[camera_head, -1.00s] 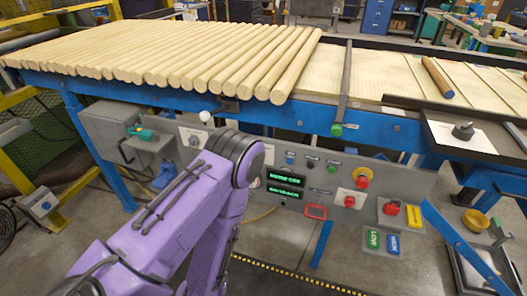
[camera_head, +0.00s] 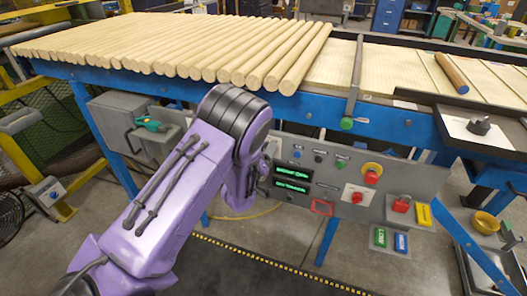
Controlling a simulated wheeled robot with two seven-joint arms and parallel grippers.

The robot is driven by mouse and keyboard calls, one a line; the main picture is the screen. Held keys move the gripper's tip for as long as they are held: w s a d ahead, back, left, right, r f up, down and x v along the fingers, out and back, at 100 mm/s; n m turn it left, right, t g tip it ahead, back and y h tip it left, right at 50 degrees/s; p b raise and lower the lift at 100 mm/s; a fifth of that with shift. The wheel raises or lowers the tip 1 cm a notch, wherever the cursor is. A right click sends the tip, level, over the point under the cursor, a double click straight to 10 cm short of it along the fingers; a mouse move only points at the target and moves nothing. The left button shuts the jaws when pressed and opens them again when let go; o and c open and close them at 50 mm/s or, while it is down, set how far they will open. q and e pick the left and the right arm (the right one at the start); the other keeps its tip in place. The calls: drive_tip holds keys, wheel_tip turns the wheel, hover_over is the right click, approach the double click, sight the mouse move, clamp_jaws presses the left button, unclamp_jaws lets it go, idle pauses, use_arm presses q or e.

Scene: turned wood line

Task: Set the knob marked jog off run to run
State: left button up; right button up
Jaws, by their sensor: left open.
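The grey control panel (camera_head: 400,178) hangs under the blue-framed table. Its labels are too small to read, so I cannot tell which knob is marked jog off run. A red knob (camera_head: 356,197) sits on a white plate, below a red button with a yellow collar (camera_head: 371,173). Small dark and blue controls (camera_head: 318,157) sit in a row above two green-lit displays (camera_head: 292,179). My left arm covers the panel's left part. My left gripper (camera_head: 262,172) is at the panel, left of the displays, mostly hidden behind my arm; it is open. My right gripper is out of view.
Wooden rods (camera_head: 200,45) lie side by side on the table above the panel. A black knob on a white plate (camera_head: 480,126) is at the right. A green-handled tool (camera_head: 150,125) is by a grey box at the left.

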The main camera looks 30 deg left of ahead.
use_arm(q)
drive_tip(key=c, duration=1)
drive_tip(key=shift+c, duration=0.2)
drive_tip(key=shift+m, duration=0.4)
drive_tip(key=shift+d+m+b, duration=0.15)
drive_tip(key=shift+m+b, duration=0.6)
drive_tip(key=shift+m, duration=3.25)
drive_tip(key=o, duration=1)
